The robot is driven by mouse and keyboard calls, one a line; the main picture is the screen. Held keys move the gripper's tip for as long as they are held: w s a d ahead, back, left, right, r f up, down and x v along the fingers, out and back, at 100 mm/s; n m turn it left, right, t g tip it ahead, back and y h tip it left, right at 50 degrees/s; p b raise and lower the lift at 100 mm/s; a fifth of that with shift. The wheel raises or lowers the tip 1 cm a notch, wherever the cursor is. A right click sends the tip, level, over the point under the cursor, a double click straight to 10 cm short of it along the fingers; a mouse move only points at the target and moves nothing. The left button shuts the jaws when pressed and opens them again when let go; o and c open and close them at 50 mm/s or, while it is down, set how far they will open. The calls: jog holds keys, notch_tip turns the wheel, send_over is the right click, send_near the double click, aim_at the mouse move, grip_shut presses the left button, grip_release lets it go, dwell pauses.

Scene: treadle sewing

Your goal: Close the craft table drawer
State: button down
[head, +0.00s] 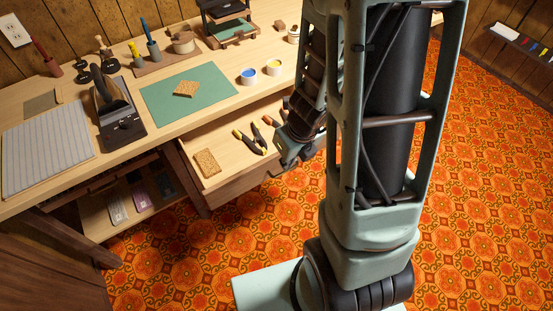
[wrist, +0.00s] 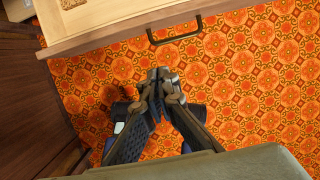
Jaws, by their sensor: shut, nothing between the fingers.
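The craft table drawer (head: 228,179) is pulled out from under the wooden craft table (head: 212,110). In the head view my gripper (head: 290,162) is beside the drawer's right end, partly hidden by my arm.
A green mat (head: 190,108) with a cork piece, paint pots (head: 248,76) and a grey ridged board (head: 45,145) lie on the tabletop. A shelf (head: 130,220) is under the table. A dark wooden panel (head: 50,270) stands at lower left. The patterned floor (head: 480,200) is clear at right.

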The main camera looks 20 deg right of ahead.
aim_at(275, 163)
jog(key=shift+w+a+f+b, duration=0.3)
jog(key=shift+w+f+b, duration=0.65)
jog(key=shift+f, duration=0.55)
jog(key=shift+w+a+f+b, duration=0.25)
jog(key=shift+w+f+b, duration=0.45)
jog(key=shift+w+f, duration=0.65)
jog(key=shift+w+a+f+b, duration=0.3)
jog(key=shift+w+f+b, duration=0.55)
jog(key=shift+f, duration=0.85)
